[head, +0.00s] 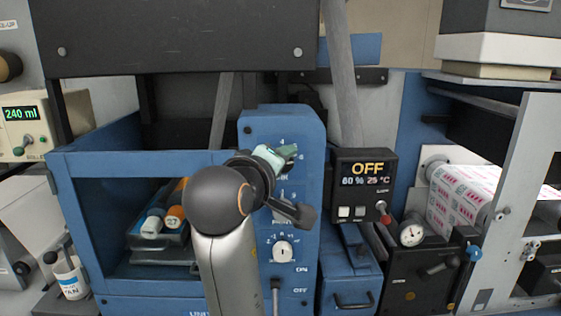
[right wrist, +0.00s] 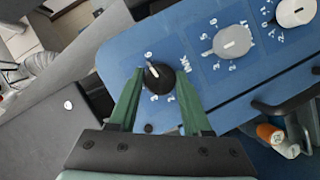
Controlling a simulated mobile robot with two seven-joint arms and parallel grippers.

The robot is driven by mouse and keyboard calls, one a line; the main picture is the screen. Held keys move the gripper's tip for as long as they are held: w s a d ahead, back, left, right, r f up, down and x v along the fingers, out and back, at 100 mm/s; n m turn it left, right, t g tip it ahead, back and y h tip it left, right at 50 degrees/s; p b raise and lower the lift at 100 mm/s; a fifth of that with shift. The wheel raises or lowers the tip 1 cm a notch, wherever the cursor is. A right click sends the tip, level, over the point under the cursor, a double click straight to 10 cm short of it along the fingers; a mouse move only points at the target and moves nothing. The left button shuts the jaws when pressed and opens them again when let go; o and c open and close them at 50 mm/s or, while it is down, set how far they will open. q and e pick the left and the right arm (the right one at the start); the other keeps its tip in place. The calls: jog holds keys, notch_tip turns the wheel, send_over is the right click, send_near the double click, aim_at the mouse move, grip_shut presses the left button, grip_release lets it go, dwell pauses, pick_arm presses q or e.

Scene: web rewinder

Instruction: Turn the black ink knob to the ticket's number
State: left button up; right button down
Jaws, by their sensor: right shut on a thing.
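The black ink knob (right wrist: 160,77) sits on the blue panel (right wrist: 125,45) in the right wrist view, with small white numbers around it. Its white pointer line points up and left, toward a number too small to read surely. The green fingers of my right gripper (right wrist: 158,84) are shut on the knob, one on each side. In the head view my right gripper (head: 275,157) is at the upper part of the blue panel (head: 260,125) and hides the knob. My left gripper is not in view. I cannot make out a ticket.
A grey knob (right wrist: 232,41) and a white knob (right wrist: 296,11) share the panel; the white one also shows in the head view (head: 282,251). A black display box (head: 362,180) reading OFF stands right of the panel. Bottles (head: 152,224) lie in the blue bay at left.

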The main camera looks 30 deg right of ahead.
jog(key=shift+f, duration=0.15)
jog(key=shift+c, duration=1.7)
grip_release()
